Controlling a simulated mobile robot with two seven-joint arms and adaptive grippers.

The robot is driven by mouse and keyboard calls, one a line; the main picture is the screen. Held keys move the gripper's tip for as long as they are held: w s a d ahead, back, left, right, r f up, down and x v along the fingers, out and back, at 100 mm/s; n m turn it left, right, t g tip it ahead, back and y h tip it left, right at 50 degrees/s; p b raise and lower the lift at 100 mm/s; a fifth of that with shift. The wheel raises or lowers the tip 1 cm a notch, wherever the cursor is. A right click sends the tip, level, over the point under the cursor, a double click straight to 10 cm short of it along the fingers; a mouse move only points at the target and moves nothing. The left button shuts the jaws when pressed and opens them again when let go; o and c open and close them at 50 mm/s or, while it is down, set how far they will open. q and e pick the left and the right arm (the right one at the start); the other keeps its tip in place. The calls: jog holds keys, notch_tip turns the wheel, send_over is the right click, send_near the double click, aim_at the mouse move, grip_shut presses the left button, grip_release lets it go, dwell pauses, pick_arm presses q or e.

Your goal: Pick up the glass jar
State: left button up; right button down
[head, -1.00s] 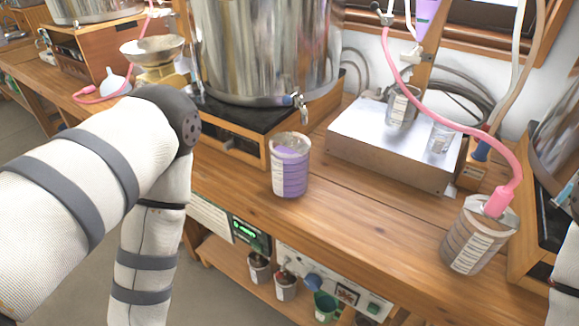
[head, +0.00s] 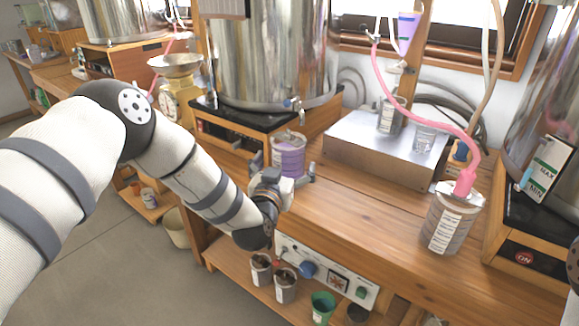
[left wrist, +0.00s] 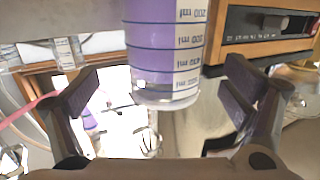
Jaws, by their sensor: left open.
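A glass jar (head: 288,160) with purple contents and a white label stands upright on the wooden workbench, in front of the large steel pot. My left gripper (head: 284,170) is at the jar's near side, with a finger to each side of its lower part in the head view. In the left wrist view the jar (left wrist: 165,50) shows graduation marks and hangs into the picture from the top. The open fingers of my left gripper (left wrist: 163,90) stand left and right of it, with gaps on both sides. My right gripper is not in view.
A steel pot (head: 268,55) on a wooden-framed base stands behind the jar. A metal box (head: 372,150) with small beakers is to the right. A larger jar (head: 448,222) with a pink hose stands further right. The bench front between them is clear.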

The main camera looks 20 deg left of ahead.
pick_arm(q)
jog(key=w, duration=0.3)
jog(key=w+a+b, duration=0.1)
jog(key=w, duration=0.1)
jog(key=shift+w+f, duration=0.1)
jog(key=shift+f, duration=0.1)
jog(key=shift+w+r, duration=0.15)
jog(key=shift+d+r, duration=0.1)
jog(key=shift+r, duration=0.05)
jog(key=shift+c, duration=0.6)
jog(key=c, duration=1.8)
jog(key=shift+r, duration=0.1)
jog(key=shift+c, duration=0.4)
